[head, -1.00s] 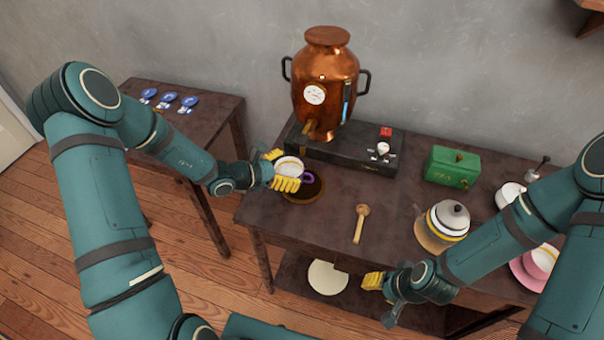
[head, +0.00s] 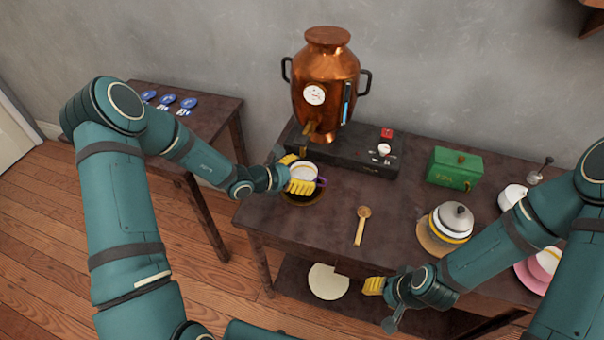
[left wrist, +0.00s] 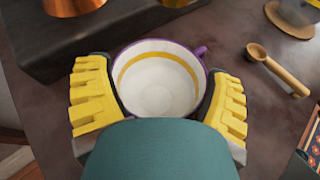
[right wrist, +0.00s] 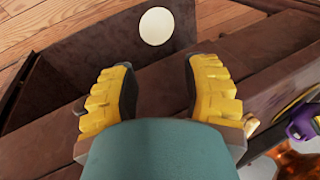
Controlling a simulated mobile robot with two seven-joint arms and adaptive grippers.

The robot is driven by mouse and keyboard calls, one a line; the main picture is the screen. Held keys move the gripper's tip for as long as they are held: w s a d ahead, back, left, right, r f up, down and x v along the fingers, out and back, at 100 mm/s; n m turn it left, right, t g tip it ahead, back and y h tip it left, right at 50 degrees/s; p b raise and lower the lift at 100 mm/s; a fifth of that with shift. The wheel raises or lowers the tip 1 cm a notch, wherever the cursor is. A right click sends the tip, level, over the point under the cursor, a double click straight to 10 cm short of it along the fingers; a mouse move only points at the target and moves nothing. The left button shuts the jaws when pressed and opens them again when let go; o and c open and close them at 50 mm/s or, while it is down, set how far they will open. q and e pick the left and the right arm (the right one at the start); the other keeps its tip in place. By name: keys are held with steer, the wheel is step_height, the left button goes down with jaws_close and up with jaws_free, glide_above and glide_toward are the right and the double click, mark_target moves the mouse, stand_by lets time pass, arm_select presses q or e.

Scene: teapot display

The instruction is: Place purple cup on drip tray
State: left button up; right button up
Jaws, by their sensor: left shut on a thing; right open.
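The purple cup (head: 304,171) has a white inside with a yellow band, and it also shows in the left wrist view (left wrist: 157,90). My left gripper (head: 301,180) is shut on it, with yellow fingers on opposite sides. The purple handle points right in the head view. A dark round disc (head: 300,201), which looks like the drip tray, lies beneath the cup and is mostly hidden. I cannot tell whether the cup touches it. My right gripper (head: 374,287) is open and empty at the table's front edge; its spread fingers show in the right wrist view (right wrist: 160,90).
A copper urn (head: 325,85) with a spout stands on a black base (head: 350,150) behind the cup. Bare tabletop lies between cup and scoop.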

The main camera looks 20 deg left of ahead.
arm_select(q)
steer(key=o, duration=1)
steer(key=shift+f, duration=0.15)
steer(key=shift+s+a+r, duration=0.1)
steer(key=shift+a+r, duration=0.1)
steer(key=shift+r, duration=0.1)
steer(key=p+v, duration=0.2)
steer(key=v, duration=0.9)
steer(key=shift+s, duration=0.2)
steer(key=shift+s+a, duration=0.1)
steer(key=shift+a, duration=0.15)
